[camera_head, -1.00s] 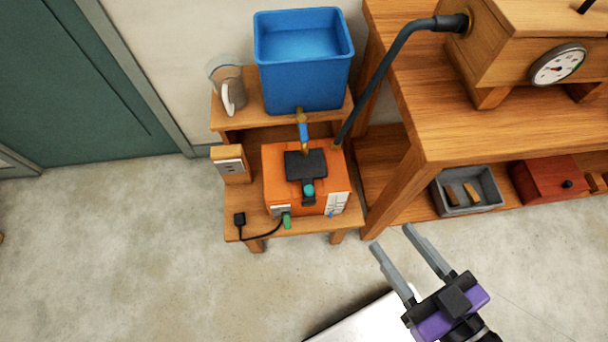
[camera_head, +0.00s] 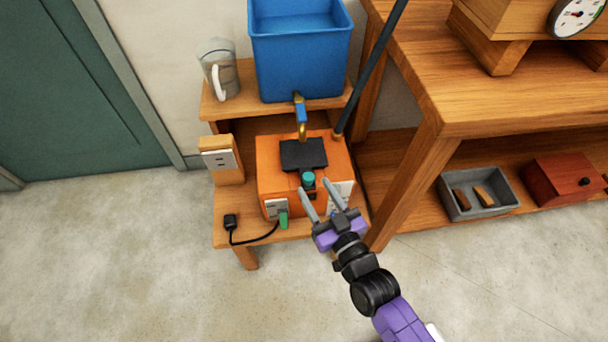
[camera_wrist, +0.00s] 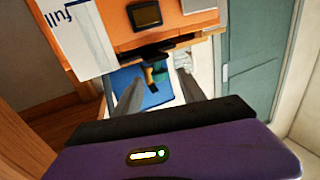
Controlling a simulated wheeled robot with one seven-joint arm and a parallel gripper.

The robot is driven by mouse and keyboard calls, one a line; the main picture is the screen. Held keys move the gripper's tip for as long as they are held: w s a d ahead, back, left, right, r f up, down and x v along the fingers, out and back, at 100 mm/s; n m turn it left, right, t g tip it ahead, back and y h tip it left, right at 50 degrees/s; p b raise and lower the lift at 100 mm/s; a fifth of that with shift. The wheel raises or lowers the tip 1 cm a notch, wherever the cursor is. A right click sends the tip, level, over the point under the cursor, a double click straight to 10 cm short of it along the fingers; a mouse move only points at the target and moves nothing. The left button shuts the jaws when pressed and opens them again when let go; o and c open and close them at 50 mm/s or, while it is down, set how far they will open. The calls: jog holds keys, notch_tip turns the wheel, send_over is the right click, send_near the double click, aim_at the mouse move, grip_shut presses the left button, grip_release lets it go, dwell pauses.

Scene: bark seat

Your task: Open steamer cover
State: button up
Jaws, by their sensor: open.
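The steamer (camera_head: 265,165) is an orange box on the low wooden stand. Its black cover (camera_head: 303,154) lies flat on top, with a teal knob (camera_head: 308,179) at the front edge. The cover looks closed. My gripper (camera_head: 316,187) is open and empty, its two grey fingers pointing at the steamer's front just below the knob. I cannot tell whether the fingers touch it. In the wrist view the steamer's orange face (camera_wrist: 115,25) fills the top, beyond the open fingers (camera_wrist: 160,92).
A blue tub (camera_head: 300,55) and a clear jug (camera_head: 219,70) stand on the shelf behind. A brass tap with a blue handle (camera_head: 301,115) and a dark hose (camera_head: 370,70) rise behind the steamer. A socket box (camera_head: 221,160) and black plug (camera_head: 231,222) are left. A workbench (camera_head: 490,105) stands right.

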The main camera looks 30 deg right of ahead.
aim_at(306, 173)
jog(key=w, duration=0.7)
jog(key=shift+w+r+b, duration=0.2)
jog(key=shift+w+b, duration=0.2)
grip_shut()
dwell(1.1)
